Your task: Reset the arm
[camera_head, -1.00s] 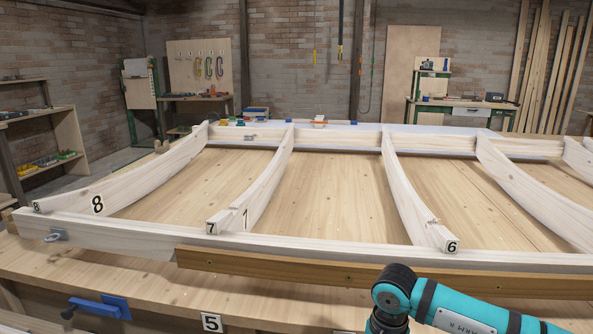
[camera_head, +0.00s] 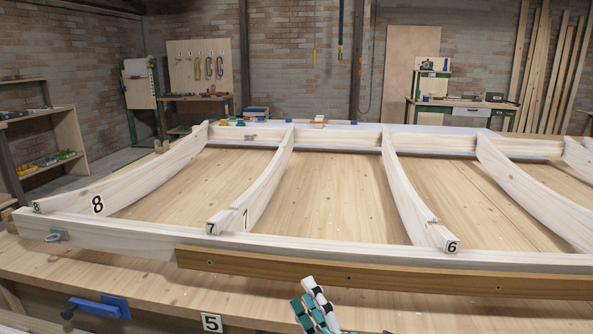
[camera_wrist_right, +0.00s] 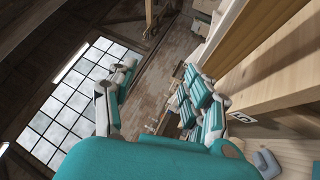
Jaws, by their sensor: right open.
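My right gripper (camera_head: 317,304) shows at the bottom edge of the head view, in front of the workbench edge. Its teal and white fingers point up, and part of it is cut off by the frame. In the right wrist view the gripper (camera_wrist_right: 158,80) has its two fingers spread apart with nothing between them. The brick wall and floor show through the gap. My left gripper is not in the head view.
A pale wooden frame with curved ribs (camera_head: 262,192) lies on the workbench (camera_head: 155,285). A brown wooden strip (camera_head: 370,278) runs along its front. A blue vise (camera_head: 105,306) sits at the bench's front left. A large window (camera_wrist_right: 75,100) shows in the wrist view.

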